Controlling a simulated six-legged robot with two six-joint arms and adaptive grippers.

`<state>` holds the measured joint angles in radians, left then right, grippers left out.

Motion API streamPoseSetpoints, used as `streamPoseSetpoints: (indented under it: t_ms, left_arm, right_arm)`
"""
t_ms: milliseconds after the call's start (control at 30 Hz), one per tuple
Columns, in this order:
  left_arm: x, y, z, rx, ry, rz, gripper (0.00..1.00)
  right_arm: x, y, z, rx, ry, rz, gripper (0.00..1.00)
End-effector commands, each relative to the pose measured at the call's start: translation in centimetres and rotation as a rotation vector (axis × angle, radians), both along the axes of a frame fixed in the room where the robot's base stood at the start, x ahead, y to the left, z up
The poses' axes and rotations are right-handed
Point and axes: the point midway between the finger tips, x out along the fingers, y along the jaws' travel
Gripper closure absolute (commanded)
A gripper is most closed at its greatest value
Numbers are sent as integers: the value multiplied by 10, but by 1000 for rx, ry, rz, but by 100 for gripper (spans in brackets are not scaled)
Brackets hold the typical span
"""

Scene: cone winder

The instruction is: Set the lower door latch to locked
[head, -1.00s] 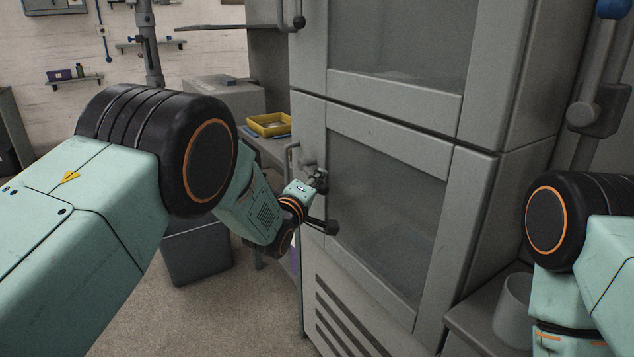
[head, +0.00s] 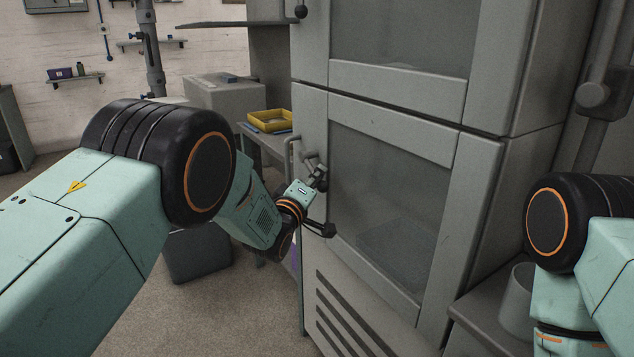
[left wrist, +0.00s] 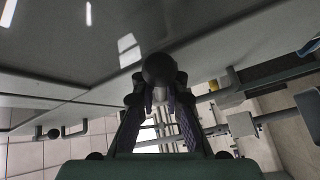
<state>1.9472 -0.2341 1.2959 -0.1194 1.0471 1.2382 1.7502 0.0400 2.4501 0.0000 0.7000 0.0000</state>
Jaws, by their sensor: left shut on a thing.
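The lower door (head: 385,200) is a grey-framed glass door on the tall cabinet and looks closed. Its lower latch (head: 309,161) is a grey fitting on the door's left frame, partly hidden by my gripper. My left gripper (head: 319,178) is at this latch. In the left wrist view, its two fingers (left wrist: 160,95) are closed around the latch's dark ball knob (left wrist: 159,69). I cannot read locked or unlocked from the latch. My right gripper is out of view; only part of my right arm shows at the right.
The upper door (head: 400,40) is above, with another dark ball knob (head: 300,12) at its left edge. A bar handle (head: 290,150) stands beside the lower latch. A yellow tray (head: 270,121) sits on a bench behind. Open floor lies below left.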

Motion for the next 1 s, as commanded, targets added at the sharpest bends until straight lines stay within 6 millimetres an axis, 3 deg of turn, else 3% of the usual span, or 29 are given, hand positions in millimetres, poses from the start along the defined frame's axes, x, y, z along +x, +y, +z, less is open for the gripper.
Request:
streamPoseSetpoints:
  t_ms: [33, 400, 900, 933, 1000]
  left_arm:
    - [0, -3, -11, 25, -25, -7, 100]
    - [7, 2, -23, 163, -213, -8, 100]
    - [8, 3, -23, 192, -248, -8, 100]
    - [8, 3, -23, 192, -248, -8, 86]
    - [8, 3, -24, 192, -248, -9, 80]
  right_arm:
    - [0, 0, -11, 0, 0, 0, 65]
    - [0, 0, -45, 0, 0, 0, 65]
    - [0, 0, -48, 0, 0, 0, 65]
    - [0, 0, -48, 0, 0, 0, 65]
    - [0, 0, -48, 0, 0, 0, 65]
